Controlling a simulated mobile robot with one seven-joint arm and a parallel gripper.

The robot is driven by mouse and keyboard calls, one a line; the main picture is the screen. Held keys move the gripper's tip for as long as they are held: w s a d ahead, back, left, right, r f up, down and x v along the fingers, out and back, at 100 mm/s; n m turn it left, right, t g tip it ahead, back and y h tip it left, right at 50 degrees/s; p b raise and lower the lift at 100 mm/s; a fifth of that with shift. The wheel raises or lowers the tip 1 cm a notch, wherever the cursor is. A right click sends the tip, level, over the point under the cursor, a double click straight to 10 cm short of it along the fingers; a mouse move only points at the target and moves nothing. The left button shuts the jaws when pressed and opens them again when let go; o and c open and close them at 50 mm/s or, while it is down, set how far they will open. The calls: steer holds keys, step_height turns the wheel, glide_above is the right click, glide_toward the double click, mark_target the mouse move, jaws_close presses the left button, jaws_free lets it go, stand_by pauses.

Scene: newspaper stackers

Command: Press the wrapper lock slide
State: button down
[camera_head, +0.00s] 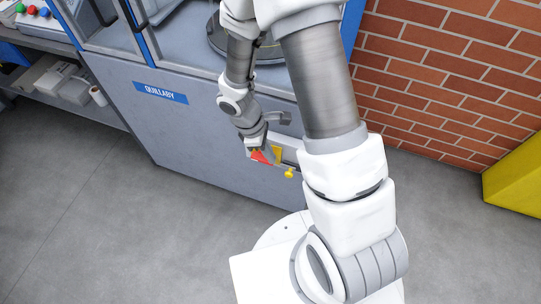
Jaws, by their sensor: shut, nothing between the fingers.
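The blue-grey wrapper machine (195,135) with the "QUILLABY" label stands in front of me. Low on its front, near its right end, is a light grey fitting (290,157), with a yellow patch, a red patch and a small yellow knob (289,174) around it. I take this fitting to be the lock slide, but it is small and partly hidden by my arm. My gripper (262,157) is shut and empty, pointing down right beside the red and yellow patches. I cannot tell whether it touches them.
A brick wall (460,75) stands right of the machine, with a yellow block (515,178) at the right edge. A shelf (50,85) with red, green and blue buttons above it is at the left. The grey floor (125,230) at lower left is clear.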

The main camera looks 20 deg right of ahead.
steer(key=w+b+x, duration=0.1)
steer(key=b+x, duration=0.1)
steer(key=x, duration=0.5)
steer(key=shift+s+f, duration=0.15)
steer(key=shift+s, duration=0.4)
steer(key=shift+d, duration=0.1)
steer(key=s+d, duration=0.1)
steer(key=s+d+b, duration=0.1)
steer(key=d, duration=0.1)
steer(key=shift+s+d, duration=0.2)
steer(key=shift+s, duration=0.05)
steer(key=p+v, duration=0.8)
steer(key=v, duration=0.2)
steer(key=shift+a, duration=0.15)
